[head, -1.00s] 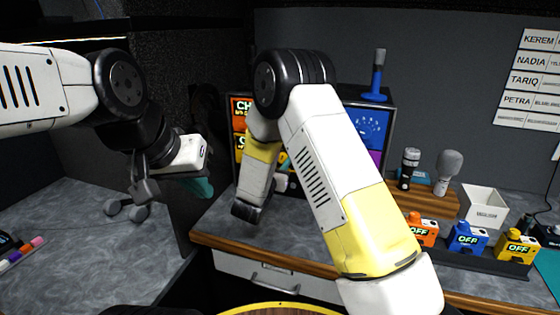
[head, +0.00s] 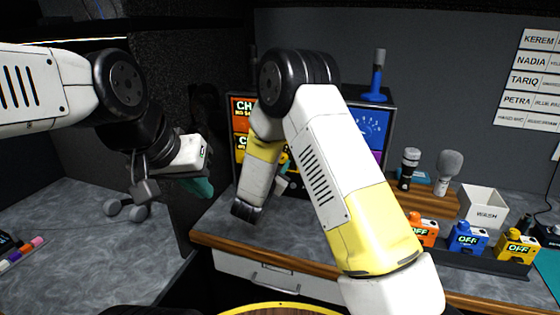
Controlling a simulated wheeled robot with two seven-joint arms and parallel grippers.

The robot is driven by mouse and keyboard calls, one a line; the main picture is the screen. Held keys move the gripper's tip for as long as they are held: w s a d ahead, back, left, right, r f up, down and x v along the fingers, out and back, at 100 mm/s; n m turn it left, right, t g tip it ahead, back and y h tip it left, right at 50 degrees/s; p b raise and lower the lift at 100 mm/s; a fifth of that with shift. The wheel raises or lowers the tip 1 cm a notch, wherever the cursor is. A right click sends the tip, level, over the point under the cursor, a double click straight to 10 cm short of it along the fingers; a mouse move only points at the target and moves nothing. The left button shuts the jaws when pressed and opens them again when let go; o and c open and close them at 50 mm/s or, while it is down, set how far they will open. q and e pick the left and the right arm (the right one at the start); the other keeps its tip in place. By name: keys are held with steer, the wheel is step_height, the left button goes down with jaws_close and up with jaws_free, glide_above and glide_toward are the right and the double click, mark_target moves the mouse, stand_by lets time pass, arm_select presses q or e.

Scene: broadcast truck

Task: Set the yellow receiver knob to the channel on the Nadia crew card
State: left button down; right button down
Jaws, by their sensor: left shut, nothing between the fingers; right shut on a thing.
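The receiver rack (head: 388,112) stands on the desk, with an orange display (head: 241,112) above a yellow display (head: 239,142). My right forearm crosses in front and hides most of its face. My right gripper (head: 284,168) is close against the rack, mostly hidden behind my forearm. Its fingers look shut on a small yellow part, the yellow receiver knob as far as I can tell. The knob's pointer is hidden. My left gripper (head: 198,187) is shut and empty, left of the rack. The Nadia card (head: 531,61) is on the wall at top right; its channel is too small to read.
Orange (head: 422,231), blue (head: 467,238) and yellow (head: 516,246) packs reading OFF stand in a dark tray at the right. Behind are microphones (head: 449,165) and a white box (head: 483,207). A blue-based microphone (head: 377,80) stands on the rack. The left desk has free room.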

steer(key=shift+m, duration=0.6)
steer(key=c, duration=1.1)
jaws_free()
steer(key=shift+o, duration=0.2)
steer(key=v, duration=0.8)
steer(key=shift+w+r, duration=0.1)
steer(key=shift+w, duration=0.05)
